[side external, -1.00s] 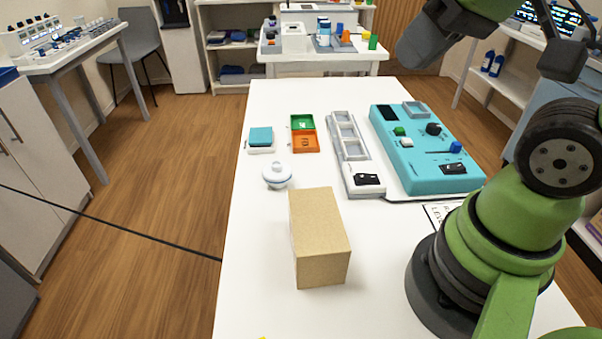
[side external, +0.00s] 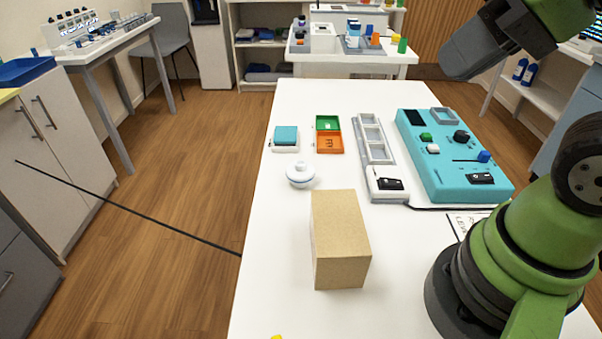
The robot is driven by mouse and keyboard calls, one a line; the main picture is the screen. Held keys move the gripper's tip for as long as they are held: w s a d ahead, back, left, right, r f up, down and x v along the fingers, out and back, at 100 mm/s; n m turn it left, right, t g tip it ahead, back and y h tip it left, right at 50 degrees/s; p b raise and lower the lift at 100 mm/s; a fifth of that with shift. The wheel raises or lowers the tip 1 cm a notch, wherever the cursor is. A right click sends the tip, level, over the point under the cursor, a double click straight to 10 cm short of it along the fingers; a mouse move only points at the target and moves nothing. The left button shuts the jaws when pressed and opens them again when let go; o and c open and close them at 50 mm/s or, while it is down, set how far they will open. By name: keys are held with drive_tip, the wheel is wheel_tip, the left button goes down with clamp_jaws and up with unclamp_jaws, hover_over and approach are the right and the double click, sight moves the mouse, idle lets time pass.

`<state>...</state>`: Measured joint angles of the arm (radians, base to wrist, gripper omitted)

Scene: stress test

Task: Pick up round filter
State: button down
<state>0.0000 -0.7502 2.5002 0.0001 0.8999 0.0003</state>
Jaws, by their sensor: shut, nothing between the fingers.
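The likely round filter is a small white disc-shaped piece with a thin blue band and a knob on top (side external: 300,174). It sits on the white table (side external: 270,235), left of centre, with nothing touching it. My gripper's fingers do not show. A green part of my arm with a dark grey block crosses the upper right, high above the table and well apart from the round piece.
A tan box (side external: 340,240) stands just in front of the round piece. Behind are a teal-topped block (side external: 286,137), green (side external: 327,123) and orange (side external: 329,141) trays. Right are a grey slotted rack (side external: 375,145) and a teal device (side external: 450,165). The table's left strip is clear.

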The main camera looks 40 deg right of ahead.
drive_tip(key=shift+c, duration=0.5)
unclamp_jaws()
